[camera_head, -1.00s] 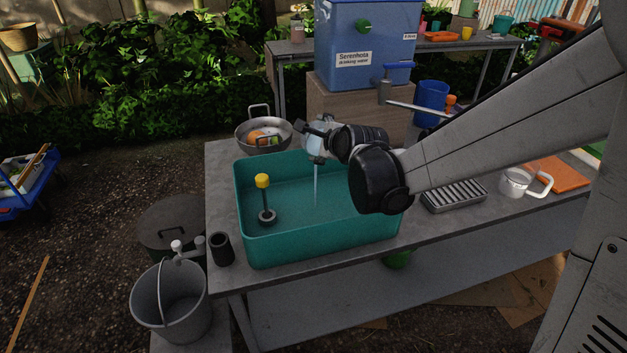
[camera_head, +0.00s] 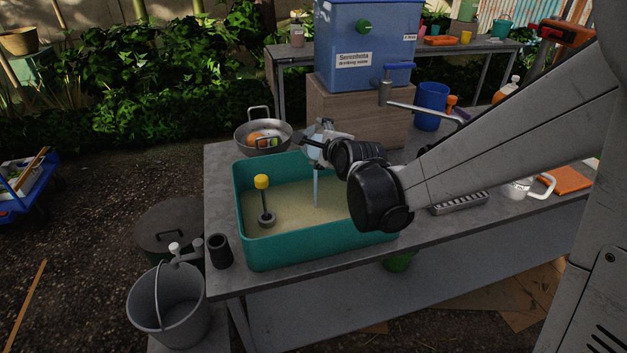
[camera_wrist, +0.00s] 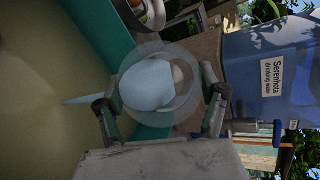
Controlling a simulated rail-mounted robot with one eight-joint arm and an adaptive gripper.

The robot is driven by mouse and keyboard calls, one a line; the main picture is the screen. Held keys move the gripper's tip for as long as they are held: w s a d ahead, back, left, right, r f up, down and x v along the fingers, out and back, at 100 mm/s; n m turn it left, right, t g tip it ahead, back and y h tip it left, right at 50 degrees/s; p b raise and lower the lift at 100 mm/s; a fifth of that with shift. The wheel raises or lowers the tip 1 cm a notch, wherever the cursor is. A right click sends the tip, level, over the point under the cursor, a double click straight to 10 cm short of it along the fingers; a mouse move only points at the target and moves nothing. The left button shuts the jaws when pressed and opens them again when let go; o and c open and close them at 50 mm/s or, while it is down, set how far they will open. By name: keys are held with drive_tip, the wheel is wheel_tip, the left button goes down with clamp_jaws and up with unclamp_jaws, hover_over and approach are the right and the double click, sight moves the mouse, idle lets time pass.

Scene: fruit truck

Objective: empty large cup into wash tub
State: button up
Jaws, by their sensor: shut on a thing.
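A clear cup (camera_wrist: 158,88) with pale blue water in it is between the fingers of my gripper (camera_wrist: 160,105), which is shut on it. In the head view the cup (camera_head: 316,148) is tilted over the tub, partly hidden by my gripper (camera_head: 322,142). A thin blue stream (camera_head: 316,190) falls from it into the teal wash tub (camera_head: 320,245). The tub holds murky yellowish liquid, and a yellow-topped plug stick (camera_head: 263,200) stands in it at the left.
A metal pan (camera_head: 263,135) is behind the tub. A blue water container (camera_head: 360,50) with a tap (camera_head: 395,92) stands on a wooden block to the right. A dark cup (camera_head: 219,251) sits at the table's left corner. A white mug (camera_head: 517,188) is at the right.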

drive_tip(key=shift+s+a+f+n+t+b, duration=0.1)
drive_tip(key=shift+s+f+n+t+b, duration=0.25)
drive_tip(key=shift+f+t+b, duration=0.65)
idle(0.5)
drive_tip(key=shift+s+a+r+n+t+b, duration=0.1)
drive_tip(key=shift+s+r+n+t+b, duration=0.2)
drive_tip(key=shift+b, duration=0.45)
drive_tip(key=shift+s+a+r+n+t+b, duration=0.1)
drive_tip(key=shift+s+r+t+b, duration=0.15)
drive_tip(key=shift+s+b, duration=0.4)
drive_tip(key=shift+r+t+b, duration=0.1)
drive_tip(key=shift+t+b, duration=0.25)
drive_tip(key=shift+b, duration=0.4)
drive_tip(key=shift+s+a+n+b, duration=0.1)
drive_tip(key=shift+n+b, duration=0.15)
drive_tip(key=shift+b, duration=0.05)
